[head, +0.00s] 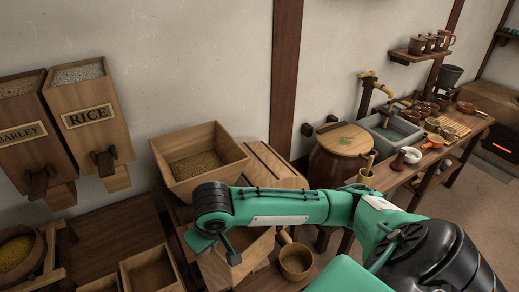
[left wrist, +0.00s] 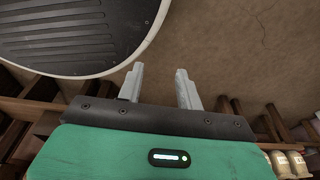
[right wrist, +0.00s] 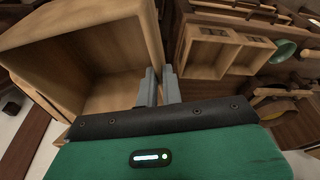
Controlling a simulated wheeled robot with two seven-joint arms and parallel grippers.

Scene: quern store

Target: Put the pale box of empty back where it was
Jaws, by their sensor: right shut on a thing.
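The pale wooden box (right wrist: 115,48) is large in the right wrist view, with its open inside bare and empty. My right gripper (right wrist: 160,82) is shut on one of its walls near the rim. In the head view my right arm reaches across from the right, and its gripper (head: 229,250) is at the pale box (head: 252,250), partly hidden under the arm. I cannot tell whether the box touches what is below. My left gripper (left wrist: 160,82) is open and empty above bare floor; it is not in the head view.
A box of grain (head: 202,158) stands just behind my right arm, beside a slatted wooden lid (head: 272,165). A wooden cup (head: 296,261) is right of the pale box. Divided trays (head: 150,270) stand lower left. Barley and rice hoppers (head: 90,115) hang on the wall.

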